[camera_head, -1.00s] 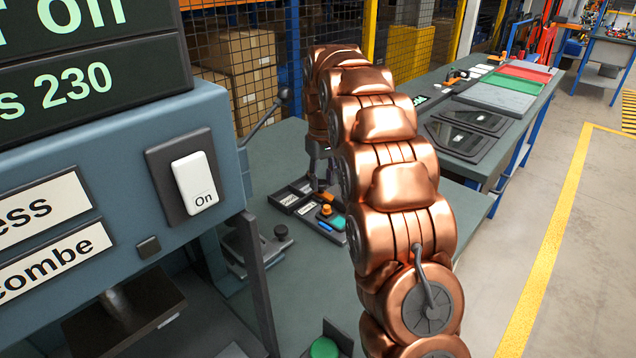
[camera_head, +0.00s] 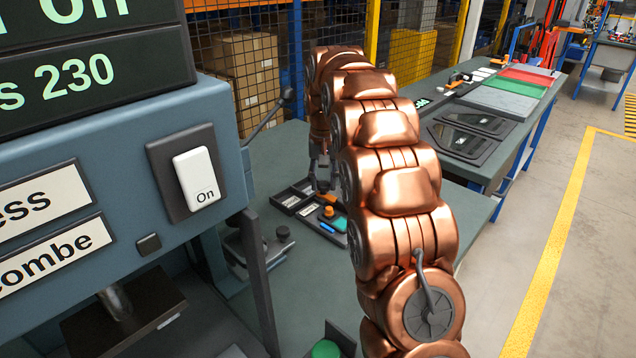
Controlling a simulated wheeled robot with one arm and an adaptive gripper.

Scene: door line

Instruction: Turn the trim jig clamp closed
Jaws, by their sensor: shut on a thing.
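My gripper (camera_head: 321,178) is small in the picture, pointing down at the green-grey bench behind my copper arm. Its jaws are shut at a dark, low fixture with labelled parts (camera_head: 286,199), which I take to be the trim jig. The clamp handle in the jaws is hidden by the fingers and the arm, so its angle cannot be told. An orange knob (camera_head: 328,211) stands just in front of the gripper, by a teal-green block (camera_head: 340,224).
A blue-grey press with a white "On" switch (camera_head: 196,179) fills the left. Boxes (camera_head: 245,70) stand behind mesh. A second bench at right carries dark trays (camera_head: 463,140) and a red tray (camera_head: 520,80). The bench (camera_head: 310,275) is bare in front of the fixture.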

